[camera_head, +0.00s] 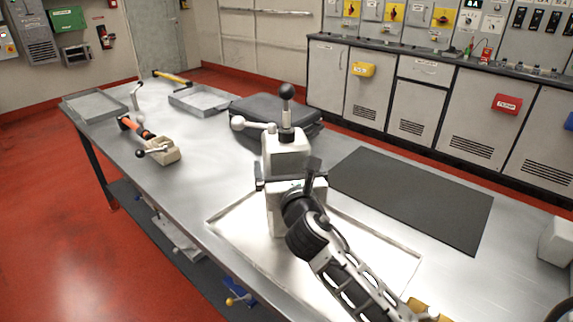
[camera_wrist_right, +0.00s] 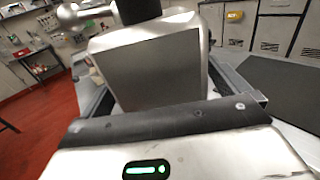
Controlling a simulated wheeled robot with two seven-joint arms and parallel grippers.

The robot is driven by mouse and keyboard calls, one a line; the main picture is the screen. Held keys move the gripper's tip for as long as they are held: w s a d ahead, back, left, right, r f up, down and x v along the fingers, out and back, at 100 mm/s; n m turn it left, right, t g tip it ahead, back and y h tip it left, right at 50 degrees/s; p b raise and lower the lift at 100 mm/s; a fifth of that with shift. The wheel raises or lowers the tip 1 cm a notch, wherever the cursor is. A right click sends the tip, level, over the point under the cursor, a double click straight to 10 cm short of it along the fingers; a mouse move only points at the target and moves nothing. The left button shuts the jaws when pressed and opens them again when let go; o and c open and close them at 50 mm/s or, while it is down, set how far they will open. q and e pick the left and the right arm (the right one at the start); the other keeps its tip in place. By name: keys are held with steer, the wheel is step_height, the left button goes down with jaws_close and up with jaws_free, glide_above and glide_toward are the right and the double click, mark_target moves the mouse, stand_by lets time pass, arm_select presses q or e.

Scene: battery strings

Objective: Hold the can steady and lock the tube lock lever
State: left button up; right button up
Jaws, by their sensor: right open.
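The can (camera_head: 286,150) is a pale, box-shaped metal body standing upright on the table. An upright lever with a black ball knob (camera_head: 287,91) rises from its top. A second lever with a pale ball (camera_head: 238,122) points left from the top. I cannot tell which one is the tube lock lever. My right gripper (camera_head: 287,180) is open, with its fingers on either side of the can's body. In the right wrist view the can (camera_wrist_right: 155,72) stands between the fingers, with gaps visible; the pale ball (camera_wrist_right: 68,14) shows at upper left. My left gripper is not in view.
A shallow metal tray (camera_head: 228,238) lies under the can. A black case (camera_head: 262,108) is behind it, and a dark mat (camera_head: 420,195) lies to the right. A clamp-like tool with an orange handle (camera_head: 134,126) and two grey trays (camera_head: 196,101) are at the left.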

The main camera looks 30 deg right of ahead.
steer(key=shift+w+d, duration=0.2)
steer(key=shift+w, duration=0.35)
steer(key=c, duration=1)
steer(key=shift+c, duration=0.2)
